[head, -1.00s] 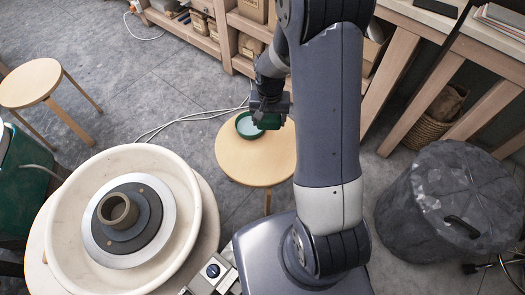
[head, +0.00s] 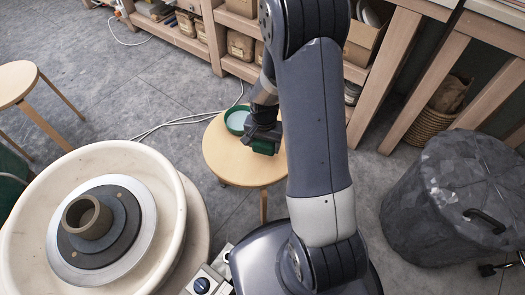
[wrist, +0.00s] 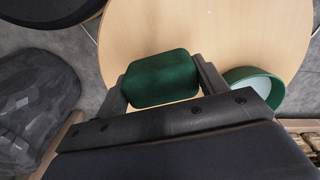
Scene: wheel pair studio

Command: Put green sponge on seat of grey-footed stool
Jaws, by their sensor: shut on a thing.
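My gripper (head: 264,136) is shut on a dark green sponge (wrist: 160,80), one finger on each side of it in the wrist view. The sponge also shows at the end of my arm in the head view (head: 263,147). It is over the pale wooden seat of the near stool (head: 226,160); I cannot tell whether it touches the seat. A round green dish with a pale inside (head: 235,120) stands on the same seat, beside the sponge. The feet of this stool are hidden or too small to tell their colour.
Another wooden stool (head: 14,82) stands at the far left, its feet not clearly seen. A potter's wheel with a cream basin (head: 30,198) is at front left, and a dark covered bin (head: 445,200) at right. Shelves (head: 200,45) line the back. A white cable crosses the floor.

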